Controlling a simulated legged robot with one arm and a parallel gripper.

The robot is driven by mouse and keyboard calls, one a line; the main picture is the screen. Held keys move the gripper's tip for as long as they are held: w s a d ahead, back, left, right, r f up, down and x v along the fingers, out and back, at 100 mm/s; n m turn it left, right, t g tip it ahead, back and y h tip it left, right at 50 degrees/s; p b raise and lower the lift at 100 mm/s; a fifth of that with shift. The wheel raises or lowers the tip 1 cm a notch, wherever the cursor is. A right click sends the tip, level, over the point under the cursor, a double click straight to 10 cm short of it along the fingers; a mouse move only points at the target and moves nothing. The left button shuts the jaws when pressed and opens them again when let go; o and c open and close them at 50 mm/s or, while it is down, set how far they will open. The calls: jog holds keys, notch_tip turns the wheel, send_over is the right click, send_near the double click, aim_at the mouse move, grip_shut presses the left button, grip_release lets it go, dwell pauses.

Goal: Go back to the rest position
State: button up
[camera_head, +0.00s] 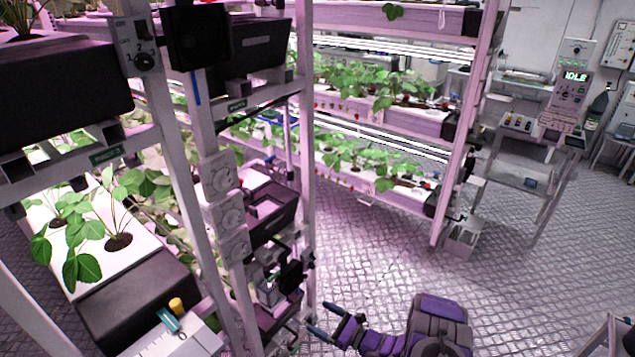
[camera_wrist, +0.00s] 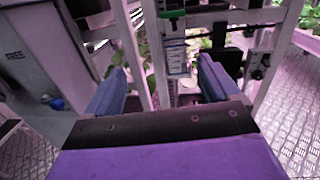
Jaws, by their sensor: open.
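My gripper (camera_head: 319,318) is at the bottom centre of the head view, at the end of my purple and black arm. Its two blue fingers are spread and point left toward the near rack post. In the wrist view my gripper (camera_wrist: 162,78) shows both fingers wide apart. I see nothing held between them. Rack posts and a small pale panel (camera_wrist: 178,58) show beyond the gap. I cannot tell how far the fingertips are from the rack.
The near rack (camera_head: 180,170) with plants fills the left. A second rack (camera_head: 462,150) with berry plants stands behind. A console reading IDLE (camera_head: 567,100) and a cart (camera_head: 525,175) are at the right. The metal floor (camera_head: 530,290) right of my arm is largely clear.

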jog(key=s+a+r+n+g+y, duration=0.1)
jog(key=s+a+r+n+g, duration=0.25)
jog(key=r, duration=0.45)
jog(key=s+a+r+n+g+y, duration=0.15)
jog(key=a+r+n+g, duration=0.3)
jog(key=r, duration=0.45)
jog(key=s+a+r+n+g+h, duration=0.1)
jog(key=s+r+n+g+h, duration=0.3)
jog(key=s+r+n+g, duration=0.65)
jog(key=s+d+r+n+t+h, duration=0.2)
jog(key=s+d+r+t+h, duration=0.1)
jog(key=s+d+h, duration=0.4)
jog(key=s+d+r+n+t+h, duration=0.3)
jog(key=s+d+r+h, duration=0.3)
jog(key=s+d, duration=0.7)
jog(key=s+t+h, duration=0.1)
jog(key=s, duration=0.6)
jog(key=shift+s+d, duration=0.15)
jog(key=shift+d, duration=0.1)
